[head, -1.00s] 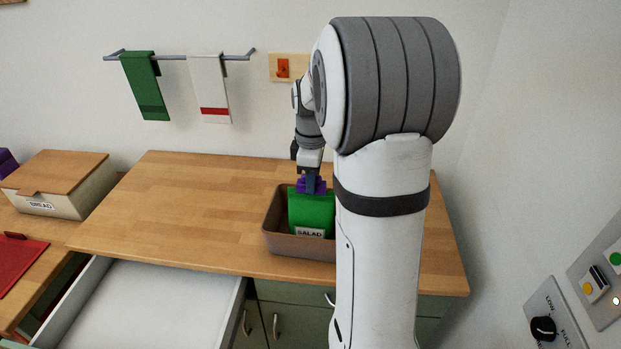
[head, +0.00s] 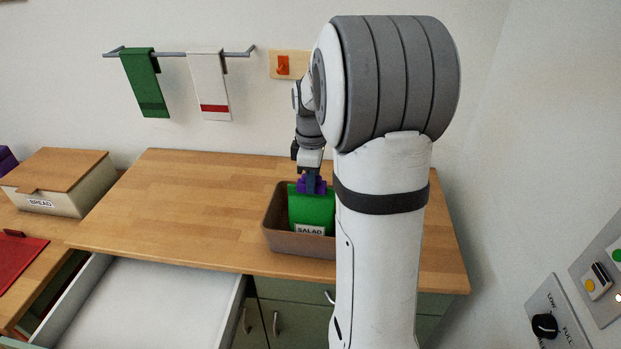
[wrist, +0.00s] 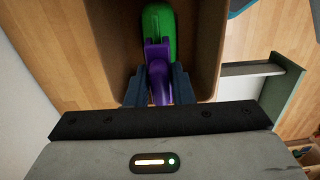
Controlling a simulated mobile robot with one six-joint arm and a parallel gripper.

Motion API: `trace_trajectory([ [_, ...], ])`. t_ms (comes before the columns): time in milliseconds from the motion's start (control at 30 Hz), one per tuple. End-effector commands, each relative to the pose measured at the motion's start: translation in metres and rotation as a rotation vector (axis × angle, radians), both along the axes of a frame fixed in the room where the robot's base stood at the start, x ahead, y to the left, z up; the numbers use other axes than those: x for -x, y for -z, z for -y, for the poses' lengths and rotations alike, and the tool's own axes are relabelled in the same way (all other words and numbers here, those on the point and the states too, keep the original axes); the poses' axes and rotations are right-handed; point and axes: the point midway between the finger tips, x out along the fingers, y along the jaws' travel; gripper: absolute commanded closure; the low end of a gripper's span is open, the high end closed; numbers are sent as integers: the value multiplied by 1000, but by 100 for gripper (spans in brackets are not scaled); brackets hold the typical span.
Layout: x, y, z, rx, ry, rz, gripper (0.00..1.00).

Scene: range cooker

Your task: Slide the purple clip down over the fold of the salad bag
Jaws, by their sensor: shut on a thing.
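The green salad bag (head: 312,208), with a white SALAD label, stands upright in a brown bin (head: 285,243) on the wooden counter. The purple clip (head: 312,184) is at the top edge of the bag. My gripper (head: 311,178) points down over the bag and is shut on the clip. In the wrist view the clip (wrist: 158,72) sits between the two dark fingers of my gripper (wrist: 158,88), over the end of the green bag (wrist: 158,25). I cannot tell how far the clip covers the fold.
My arm hides the right part of the bin and counter. An open white drawer (head: 165,305) juts out at the front left. A bread box (head: 60,182) stands at the left. The counter left of the bin is clear.

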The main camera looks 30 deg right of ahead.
Motion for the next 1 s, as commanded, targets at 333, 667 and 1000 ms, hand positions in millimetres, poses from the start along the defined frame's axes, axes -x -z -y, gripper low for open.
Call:
trace_trajectory([
  [333, 0, 0, 0, 0, 0, 0, 100],
  [667, 0, 5, 0, 0, 0, 0, 100],
  [1000, 0, 6, 0, 0, 0, 0, 100],
])
